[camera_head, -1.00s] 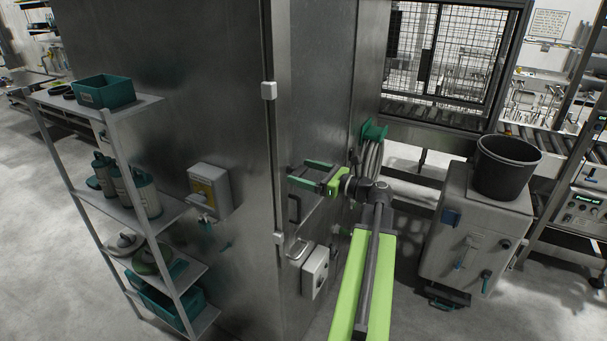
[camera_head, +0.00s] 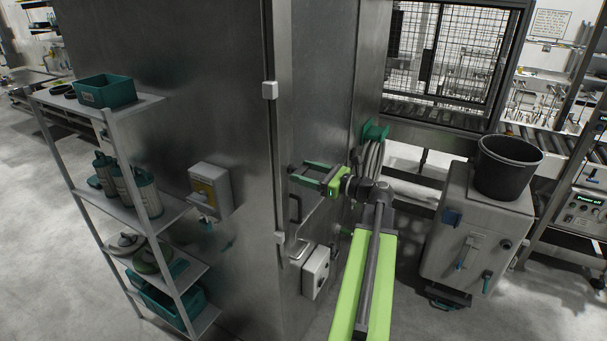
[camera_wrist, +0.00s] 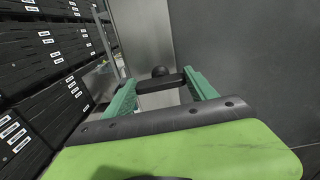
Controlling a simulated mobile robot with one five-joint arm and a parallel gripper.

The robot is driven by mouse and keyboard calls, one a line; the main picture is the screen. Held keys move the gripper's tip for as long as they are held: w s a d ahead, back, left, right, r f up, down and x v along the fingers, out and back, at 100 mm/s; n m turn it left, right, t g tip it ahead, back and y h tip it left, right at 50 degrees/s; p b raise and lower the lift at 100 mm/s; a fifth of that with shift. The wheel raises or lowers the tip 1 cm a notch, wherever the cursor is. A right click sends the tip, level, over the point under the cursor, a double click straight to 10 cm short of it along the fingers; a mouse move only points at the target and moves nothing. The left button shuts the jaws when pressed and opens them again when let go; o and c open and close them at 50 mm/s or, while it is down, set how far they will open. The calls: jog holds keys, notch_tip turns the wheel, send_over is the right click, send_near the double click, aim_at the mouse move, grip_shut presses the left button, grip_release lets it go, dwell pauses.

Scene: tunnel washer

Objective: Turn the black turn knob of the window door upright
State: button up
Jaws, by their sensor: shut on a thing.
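The black turn knob (camera_wrist: 160,84) shows in the wrist view as a dark crossbar with a rounded part behind it. Its bar lies roughly across the picture, slightly tilted, between the two green fingers. My gripper (camera_wrist: 158,79) is shut on the bar, one finger at each end. In the head view my gripper (camera_head: 299,172) is at the metal face of the tall cabinet (camera_head: 335,110). The knob is small and dark there and mostly hidden by the fingers, so its angle is hard to read.
A dark door handle (camera_head: 295,208) and a grey switch box (camera_head: 315,272) are below my gripper. A green hose reel (camera_head: 374,132) hangs just right of it. A shelf rack (camera_head: 150,190) stands left, and a grey unit with a black bucket (camera_head: 507,168) stands right.

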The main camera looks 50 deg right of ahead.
jog(key=n, duration=0.4)
jog(key=shift+a+n, duration=0.1)
jog(key=shift+n, duration=0.2)
jog(key=n, duration=0.4)
jog(key=shift+f, duration=0.1)
jog(key=n, duration=0.5)
jog(key=shift+s+a+f, duration=0.1)
jog(key=shift+n, duration=1.9)
jog(key=o, duration=1.4)
jog(key=shift+c, duration=0.2)
jog(key=shift+s, duration=0.1)
jog(key=v, duration=1.7)
jog(key=shift+s, duration=0.15)
